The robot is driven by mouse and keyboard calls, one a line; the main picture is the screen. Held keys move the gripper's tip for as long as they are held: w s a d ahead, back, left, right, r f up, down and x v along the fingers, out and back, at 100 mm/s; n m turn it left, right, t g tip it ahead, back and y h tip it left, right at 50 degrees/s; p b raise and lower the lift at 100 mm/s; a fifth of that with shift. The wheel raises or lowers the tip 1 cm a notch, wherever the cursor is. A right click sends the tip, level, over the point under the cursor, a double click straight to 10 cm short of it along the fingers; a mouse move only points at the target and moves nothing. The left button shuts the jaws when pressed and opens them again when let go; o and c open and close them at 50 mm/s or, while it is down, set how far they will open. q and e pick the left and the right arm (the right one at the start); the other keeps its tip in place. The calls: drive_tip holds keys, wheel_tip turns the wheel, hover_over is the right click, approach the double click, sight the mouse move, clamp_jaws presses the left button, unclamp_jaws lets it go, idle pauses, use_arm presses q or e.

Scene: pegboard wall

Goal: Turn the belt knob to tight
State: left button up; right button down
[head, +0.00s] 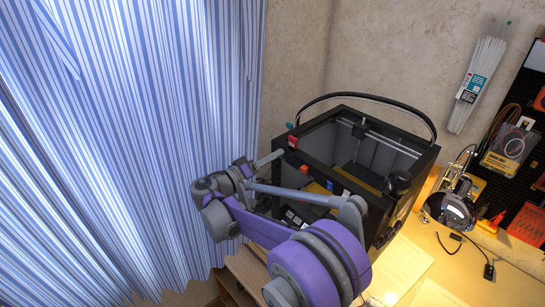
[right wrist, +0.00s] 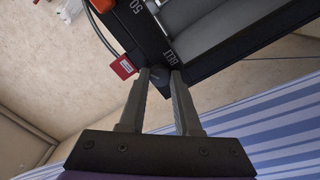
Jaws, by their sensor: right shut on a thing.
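The belt knob (right wrist: 158,72) is a small dark grey knob at the corner of the black 3D printer (head: 400,150). A white BELT label is beside it in the right wrist view. My right gripper (right wrist: 160,78) is shut on the knob, one grey finger on each side. In the head view my right gripper (head: 281,154) reaches the printer's near left corner; the knob cannot be made out there. The knob's pointer and setting cannot be read. My left gripper is not in view.
A striped curtain (head: 130,130) fills the left. A soldering helper with a lamp (head: 450,205) stands on the desk (head: 500,265) at the right.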

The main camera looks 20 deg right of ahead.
drive_tip(key=c, duration=0.6)
unclamp_jaws()
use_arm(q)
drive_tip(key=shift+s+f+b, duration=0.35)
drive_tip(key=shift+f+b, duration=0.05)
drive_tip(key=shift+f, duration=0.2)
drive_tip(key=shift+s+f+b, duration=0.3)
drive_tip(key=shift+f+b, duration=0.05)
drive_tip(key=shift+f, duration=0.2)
use_arm(e)
drive_tip(key=v, duration=1.1)
drive_tip(key=shift+w+d, duration=0.1)
